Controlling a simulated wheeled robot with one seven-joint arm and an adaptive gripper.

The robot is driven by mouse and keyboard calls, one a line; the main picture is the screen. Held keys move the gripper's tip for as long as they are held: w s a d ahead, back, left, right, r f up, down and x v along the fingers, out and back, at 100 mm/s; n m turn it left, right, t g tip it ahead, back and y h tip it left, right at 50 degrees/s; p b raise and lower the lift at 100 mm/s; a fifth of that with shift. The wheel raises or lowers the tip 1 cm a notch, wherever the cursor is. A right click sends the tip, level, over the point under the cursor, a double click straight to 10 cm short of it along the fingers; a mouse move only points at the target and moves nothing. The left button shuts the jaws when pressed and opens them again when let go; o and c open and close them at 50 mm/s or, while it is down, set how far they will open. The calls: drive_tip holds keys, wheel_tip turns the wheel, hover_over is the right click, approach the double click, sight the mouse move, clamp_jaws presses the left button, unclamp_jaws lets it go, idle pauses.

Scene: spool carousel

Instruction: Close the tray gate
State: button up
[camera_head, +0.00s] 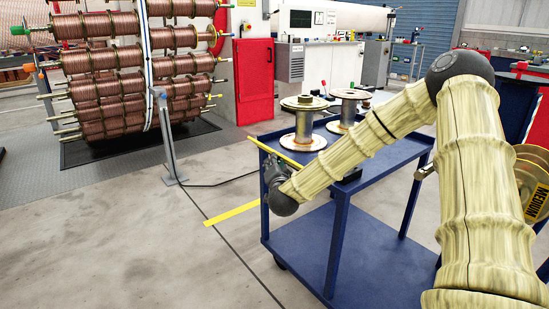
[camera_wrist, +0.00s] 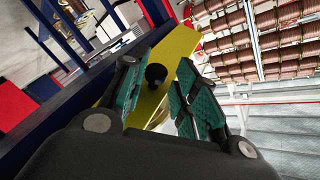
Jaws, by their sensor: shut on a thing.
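The tray gate is a yellow bar (camera_head: 275,151) along the left edge of the blue cart's top tray (camera_head: 378,157). In the wrist view the yellow gate (camera_wrist: 179,47) carries a round black knob (camera_wrist: 156,74). My gripper (camera_wrist: 158,85) has a green-padded finger on each side of this knob and is shut on it. In the head view my gripper (camera_head: 272,172) is at the cart's left edge, just below the yellow bar, and my arm hides part of the tray. The knob cannot be made out there.
Two metal spools, a front one (camera_head: 304,122) and a rear one (camera_head: 348,107), stand on the cart's tray. A carousel of copper spools (camera_head: 110,70) is at the left, with a grey post (camera_head: 168,135) before it. A red cabinet (camera_head: 254,82) stands behind. The floor left of the cart is mostly clear.

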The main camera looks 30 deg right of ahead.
sight(281, 155)
drive_tip(key=m+p, duration=0.1)
drive_tip(key=p, duration=0.1)
drive_tip(key=d+r+m+g+y+p, duration=0.1)
drive_tip(key=p, duration=0.1)
drive_tip(key=r+m+g+y+p, duration=0.1)
drive_tip(key=p, duration=0.2)
drive_tip(key=shift+s+d+r+m, duration=0.2)
drive_tip(key=shift+d+m, duration=0.1)
drive_tip(key=shift+m, duration=0.1)
drive_tip(key=shift+d+r+m+g+y+p, duration=0.35)
drive_tip(key=shift+m+y+p, duration=0.25)
drive_tip(key=shift+p, duration=0.55)
drive_tip(key=shift+d+m+y+p, duration=0.25)
drive_tip(key=shift+m+y+p, duration=0.15)
drive_tip(key=shift+m+p, duration=0.3)
drive_tip(key=o, duration=0.8)
drive_tip(key=shift+w+r, duration=0.1)
drive_tip(key=shift+w, duration=0.05)
drive_tip(key=shift+w+r, duration=0.15)
drive_tip(key=shift+r, duration=0.05)
drive_tip(key=shift+r, duration=0.1)
drive_tip(key=shift+v, duration=6)
